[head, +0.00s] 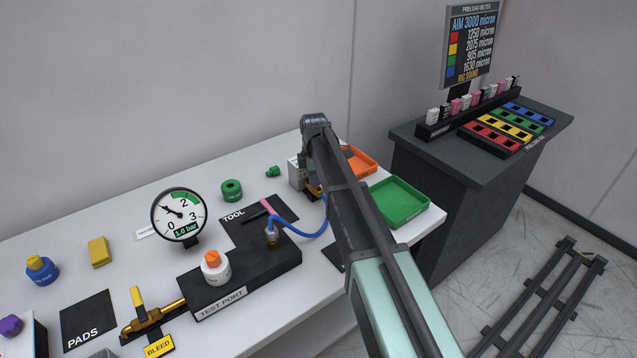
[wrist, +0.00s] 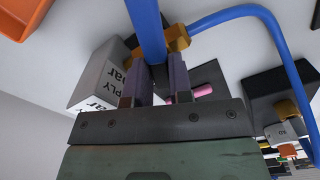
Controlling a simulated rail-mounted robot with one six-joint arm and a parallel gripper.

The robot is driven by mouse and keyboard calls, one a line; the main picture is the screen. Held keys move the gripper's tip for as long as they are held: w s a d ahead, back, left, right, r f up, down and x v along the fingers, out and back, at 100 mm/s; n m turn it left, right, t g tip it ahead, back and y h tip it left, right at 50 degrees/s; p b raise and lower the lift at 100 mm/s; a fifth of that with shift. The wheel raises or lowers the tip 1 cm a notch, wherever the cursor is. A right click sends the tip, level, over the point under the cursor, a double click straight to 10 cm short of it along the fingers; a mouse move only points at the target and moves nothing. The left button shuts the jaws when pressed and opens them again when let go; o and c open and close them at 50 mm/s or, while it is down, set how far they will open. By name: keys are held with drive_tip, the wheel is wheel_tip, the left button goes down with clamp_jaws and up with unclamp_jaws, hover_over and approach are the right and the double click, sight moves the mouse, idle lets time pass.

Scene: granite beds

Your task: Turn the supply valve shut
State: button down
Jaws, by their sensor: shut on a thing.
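The supply valve shows in the wrist view as a brass body (wrist: 176,40) with a blue lever handle (wrist: 147,28), beside the white supply box (wrist: 95,82). My gripper (wrist: 155,70) is shut on the blue handle, with one finger on each side. A blue hose (wrist: 235,12) runs from the brass fitting. In the head view the white supply box (head: 294,173) stands near the back right of the bench. There my arm hides most of the valve and the handle.
The gauge (head: 179,215) displays 1.0 bar. The test port block (head: 235,280) has the hose joined at its right end and a bleed valve (head: 150,318) at its left. Orange (head: 362,161) and green (head: 400,203) trays lie right of the valve.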

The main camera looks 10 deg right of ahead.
drive_tip(key=shift+n, duration=1.2)
drive_tip(key=c, duration=1.5)
unclamp_jaws()
drive_tip(key=shift+n, duration=0.8)
drive_tip(key=o, duration=0.3)
wheel_tip(320, 180, up, 6)
drive_tip(key=p, duration=0.6)
wheel_tip(320, 180, up, 11)
drive_tip(key=p, duration=1.1)
drive_tip(key=shift+f, duration=0.1)
